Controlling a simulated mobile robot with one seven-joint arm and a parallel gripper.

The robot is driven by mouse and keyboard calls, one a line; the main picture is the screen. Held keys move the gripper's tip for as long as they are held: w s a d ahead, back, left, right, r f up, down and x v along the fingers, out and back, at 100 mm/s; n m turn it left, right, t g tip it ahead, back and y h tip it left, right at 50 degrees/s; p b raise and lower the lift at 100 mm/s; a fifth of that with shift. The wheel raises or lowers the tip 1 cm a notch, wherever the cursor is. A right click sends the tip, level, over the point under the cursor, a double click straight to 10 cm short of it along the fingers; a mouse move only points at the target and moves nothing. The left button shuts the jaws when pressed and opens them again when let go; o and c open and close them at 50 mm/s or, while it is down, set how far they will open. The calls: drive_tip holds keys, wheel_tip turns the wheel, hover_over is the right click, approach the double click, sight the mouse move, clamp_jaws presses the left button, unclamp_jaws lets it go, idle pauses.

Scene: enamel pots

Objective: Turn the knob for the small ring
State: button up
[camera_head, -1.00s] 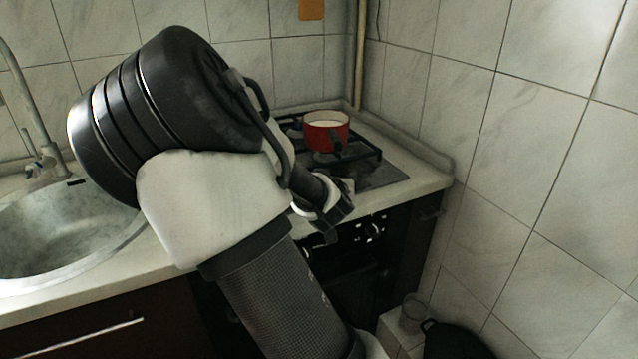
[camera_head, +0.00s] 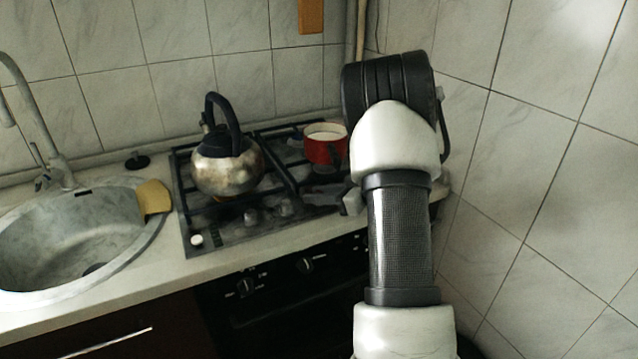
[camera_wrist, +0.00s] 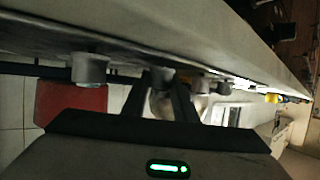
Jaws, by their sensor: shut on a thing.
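Grey knobs stand in a row on the hob; one shows at the left in the wrist view (camera_wrist: 88,68). My gripper (camera_wrist: 160,82) has its two dark fingers closed about another grey knob (camera_wrist: 162,74) in this row. The wrist picture looks upside down, with the hob surface above. In the head view, my gripper (camera_head: 350,202) shows only partly at the hob's front right, left of my arm, and the held knob cannot be made out. Other hob knobs (camera_head: 285,207) are visible further left. Which knob serves the small ring cannot be read.
A steel kettle (camera_head: 226,165) stands on the hob's left. A red pot (camera_head: 326,150) with pale contents stands at the back right, near my arm. A yellow sponge (camera_head: 154,197) lies at the sink's (camera_head: 65,245) edge. The tiled wall (camera_head: 540,180) is close on the right.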

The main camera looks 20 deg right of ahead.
drive_tip(key=n+g+y+p, duration=0.2)
drive_tip(key=n+p, duration=0.1)
drive_tip(key=shift+r+y, duration=0.2)
drive_tip(key=shift+y, duration=0.2)
drive_tip(key=n+g, duration=0.1)
drive_tip(key=n+g+y+p, duration=0.1)
drive_tip(key=g, duration=0.1)
drive_tip(key=shift+f+n+y, duration=0.2)
drive_tip(key=shift+n+y, duration=0.1)
drive_tip(key=shift+n, duration=0.1)
drive_tip(key=n+g, duration=0.1)
drive_tip(key=n+g+y, duration=0.1)
drive_tip(key=shift+f+n+g, duration=0.2)
drive_tip(key=shift+n+g, duration=0.1)
drive_tip(key=shift+g, duration=0.1)
drive_tip(key=shift+n+g+y, duration=0.4)
drive_tip(key=shift+n+g, duration=0.8)
drive_tip(key=shift+g, duration=0.2)
drive_tip(key=shift+r+n+g, duration=0.15)
drive_tip(key=shift+n+g, duration=0.25)
drive_tip(key=shift+g, duration=0.1)
drive_tip(key=o, duration=1.1)
drive_tip(key=shift+a, duration=0.1)
drive_tip(key=shift+c, duration=0.2)
drive_tip(key=shift+r+m, duration=0.15)
drive_tip(key=shift+m, duration=0.15)
